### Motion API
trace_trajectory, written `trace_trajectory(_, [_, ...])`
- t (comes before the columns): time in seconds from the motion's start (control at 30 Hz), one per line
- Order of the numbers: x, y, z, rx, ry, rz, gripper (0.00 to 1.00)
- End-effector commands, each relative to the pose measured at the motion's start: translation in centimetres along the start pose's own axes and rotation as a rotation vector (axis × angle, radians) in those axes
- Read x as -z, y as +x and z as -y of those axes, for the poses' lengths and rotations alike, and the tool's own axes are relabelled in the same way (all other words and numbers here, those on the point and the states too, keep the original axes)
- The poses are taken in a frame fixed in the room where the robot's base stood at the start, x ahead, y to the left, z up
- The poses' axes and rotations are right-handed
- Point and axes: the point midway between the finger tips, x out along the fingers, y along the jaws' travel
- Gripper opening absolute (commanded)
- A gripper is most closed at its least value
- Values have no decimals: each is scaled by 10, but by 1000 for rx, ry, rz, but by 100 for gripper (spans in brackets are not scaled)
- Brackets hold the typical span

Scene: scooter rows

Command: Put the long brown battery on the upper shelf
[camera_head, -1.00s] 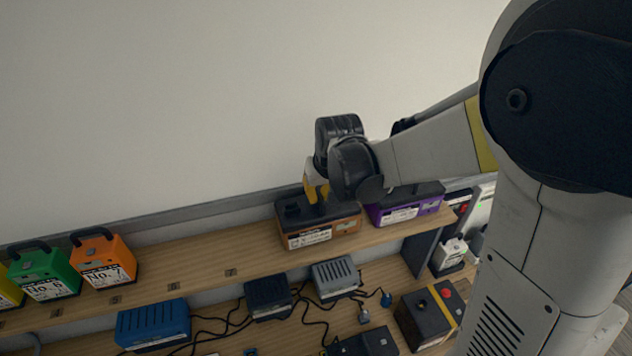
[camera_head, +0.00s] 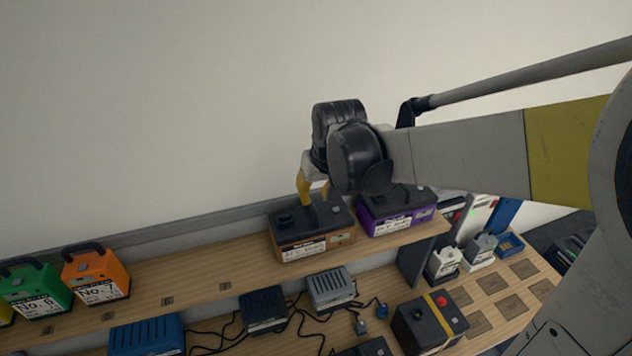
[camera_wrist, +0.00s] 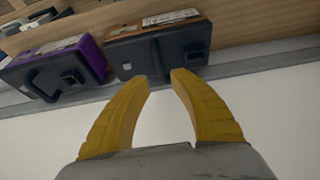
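The long brown battery (camera_head: 303,248) has a black top and a white label. It stands upright on the upper shelf (camera_head: 215,272), just left of a purple battery (camera_head: 398,216). In the wrist view, the brown battery (camera_wrist: 158,48) lies beyond the fingertips, with its raised black grip part showing. My gripper (camera_head: 314,198) is just above the battery's top in the head view. In the wrist view, my gripper (camera_wrist: 163,78) has its two yellow fingers apart with nothing between them. The battery appears free of the fingers.
Orange (camera_head: 95,273) and green (camera_head: 36,290) batteries stand at the left of the upper shelf. The shelf between orange and brown is clear. Chargers, including a grey one (camera_head: 330,288), and cables fill the level below. A wall rises behind.

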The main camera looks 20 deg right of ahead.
Motion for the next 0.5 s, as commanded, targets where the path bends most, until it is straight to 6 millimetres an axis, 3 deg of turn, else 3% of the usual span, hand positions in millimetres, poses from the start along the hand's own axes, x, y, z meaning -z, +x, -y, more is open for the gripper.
trace_trajectory(0.1, [0, -25, 0, 0, 0, 0, 27])
trace_trajectory(0.33, [-2, -52, 0, 0, 0, -2, 27])
trace_trajectory(0.5, [-25, -72, 1, -4, -1, -39, 27])
